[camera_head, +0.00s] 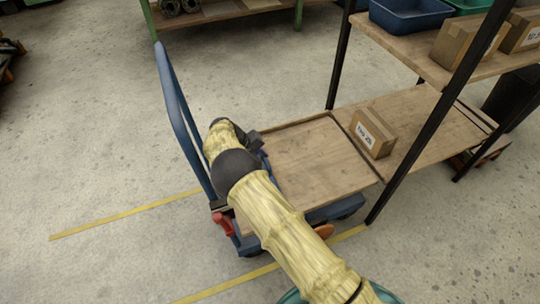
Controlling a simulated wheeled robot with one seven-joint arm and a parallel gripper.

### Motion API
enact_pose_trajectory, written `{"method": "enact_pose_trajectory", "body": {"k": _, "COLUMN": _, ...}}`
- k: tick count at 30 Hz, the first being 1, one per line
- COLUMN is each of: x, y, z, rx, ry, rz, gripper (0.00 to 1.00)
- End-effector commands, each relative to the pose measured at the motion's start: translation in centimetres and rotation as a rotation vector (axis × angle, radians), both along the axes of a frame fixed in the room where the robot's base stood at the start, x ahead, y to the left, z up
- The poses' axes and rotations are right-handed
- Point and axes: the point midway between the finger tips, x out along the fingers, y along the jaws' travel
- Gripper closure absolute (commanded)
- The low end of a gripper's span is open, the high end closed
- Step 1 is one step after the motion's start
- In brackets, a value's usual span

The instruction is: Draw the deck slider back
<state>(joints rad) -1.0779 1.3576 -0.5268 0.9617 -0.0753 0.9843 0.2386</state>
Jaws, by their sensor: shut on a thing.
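A cart with a blue push handle (177,110) stands at the left of a shelf rack, and its wooden deck (320,160) lies against the rack's lower board. My arm reaches across the cart from the lower right. My gripper (257,145) is at the deck's left edge, partly hidden behind my wrist. It is shut on the deck slider, of which I can make out only a small dark blue part (264,158) beside the wrist. The fingertips do not show clearly.
A cardboard box (373,132) with a label sits on the rack's lower board (420,120), close to the deck. Dark rack posts (430,120) rise at the right. The floor at left is clear, with yellow lines (120,215).

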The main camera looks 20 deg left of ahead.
Motion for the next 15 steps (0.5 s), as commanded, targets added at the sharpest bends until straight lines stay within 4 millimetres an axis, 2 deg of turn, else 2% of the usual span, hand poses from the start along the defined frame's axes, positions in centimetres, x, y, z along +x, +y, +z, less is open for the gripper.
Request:
{"method": "enact_pose_trajectory", "body": {"k": 1, "x": 0.07, "y": 0.57, "z": 0.2, "rx": 0.011, "ry": -0.008, "rz": 0.01, "gripper": 1.0}}
{"method": "enact_pose_trajectory", "body": {"k": 9, "x": 0.07, "y": 0.65, "z": 0.27, "rx": 0.011, "ry": -0.008, "rz": 0.012, "gripper": 1.0}}
{"method": "enact_pose_trajectory", "body": {"k": 10, "x": 0.07, "y": 0.64, "z": 0.29, "rx": 0.011, "ry": -0.008, "rz": 0.012, "gripper": 0.82}}
{"method": "enact_pose_trajectory", "body": {"k": 12, "x": 0.08, "y": 0.6, "z": 0.26, "rx": 0.011, "ry": -0.008, "rz": 0.011, "gripper": 0.68}}
{"method": "enact_pose_trajectory", "body": {"k": 13, "x": 0.08, "y": 0.56, "z": 0.25, "rx": 0.01, "ry": -0.007, "rz": 0.011, "gripper": 0.62}}
{"method": "enact_pose_trajectory", "body": {"k": 15, "x": 0.04, "y": 0.49, "z": 0.2, "rx": 0.008, "ry": -0.006, "rz": 0.009, "gripper": 0.62}}
